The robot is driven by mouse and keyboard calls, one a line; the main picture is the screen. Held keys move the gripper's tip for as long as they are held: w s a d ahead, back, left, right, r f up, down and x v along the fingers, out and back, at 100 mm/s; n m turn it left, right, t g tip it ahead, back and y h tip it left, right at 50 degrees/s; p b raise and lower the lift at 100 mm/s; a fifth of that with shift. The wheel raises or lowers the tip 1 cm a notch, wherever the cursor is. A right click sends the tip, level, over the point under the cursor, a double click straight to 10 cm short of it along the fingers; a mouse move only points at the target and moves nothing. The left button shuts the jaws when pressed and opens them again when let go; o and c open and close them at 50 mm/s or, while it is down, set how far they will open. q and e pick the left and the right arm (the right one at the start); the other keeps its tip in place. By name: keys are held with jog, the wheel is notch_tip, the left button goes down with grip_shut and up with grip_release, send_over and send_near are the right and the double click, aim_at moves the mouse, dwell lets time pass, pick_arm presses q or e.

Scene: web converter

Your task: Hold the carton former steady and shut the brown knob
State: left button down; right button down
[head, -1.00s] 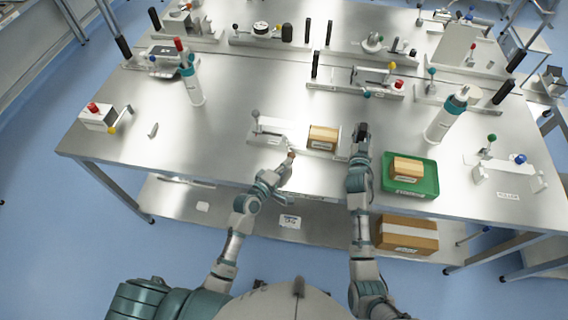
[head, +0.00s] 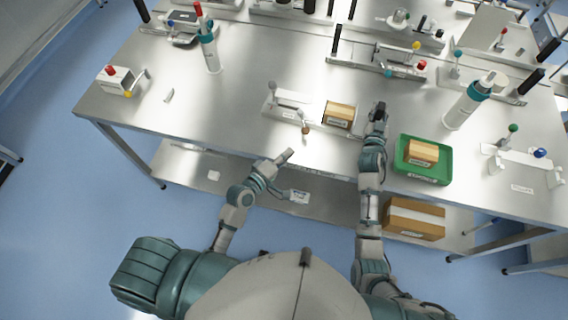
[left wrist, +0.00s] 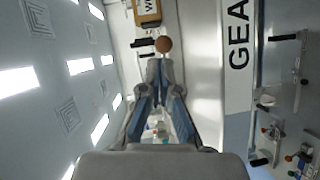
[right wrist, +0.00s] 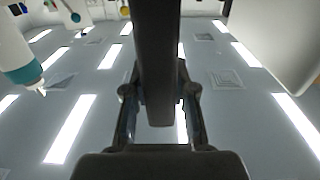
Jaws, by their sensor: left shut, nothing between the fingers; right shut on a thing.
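The carton former (head: 292,112) is a pale fixture near the table's front edge, carrying a small brown carton (head: 340,114). Its brown knob (head: 306,130) is a small ball at the front. The knob also shows in the left wrist view (left wrist: 163,44), just beyond my left fingertips. My left gripper (head: 287,155) is shut and empty, below and left of the knob, with a gap between them. My right gripper (head: 377,118) is shut on a dark upright handle (right wrist: 157,50) at the fixture's right end. The handle hides part of the right fingers.
A green tray (head: 426,177) with a carton stands to the right of my right arm. A white and teal bottle (head: 466,105) stands behind it. Other fixtures line the back. A red-knobbed box (head: 118,80) stands far left. The table left of the carton former is mostly clear.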

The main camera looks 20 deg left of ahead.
pick_arm(q)
jog(key=shift+s+d+r, duration=0.1)
jog(key=shift+s+r, duration=0.05)
jog(key=shift+s, duration=1)
jog(key=shift+s+r, duration=0.15)
jog(key=shift+s, duration=1)
pick_arm(e)
jog(key=shift+s+f, duration=0.1)
jog(key=shift+f, duration=0.55)
pick_arm(q)
jog(key=shift+w+r+p, duration=0.1)
jog(key=shift+r+p, duration=0.15)
jog(key=shift+p, duration=0.05)
pick_arm(e)
jog(key=shift+r, duration=0.3)
jog(key=c, duration=0.9)
grip_release()
pick_arm(q)
jog(key=shift+w, duration=0.1)
pick_arm(e)
jog(key=shift+o, duration=0.2)
jog(key=shift+w+r, duration=0.15)
jog(key=shift+w, duration=0.1)
jog(key=shift+r, duration=0.1)
jog(key=s, duration=1.2)
jog(key=shift+a, duration=0.2)
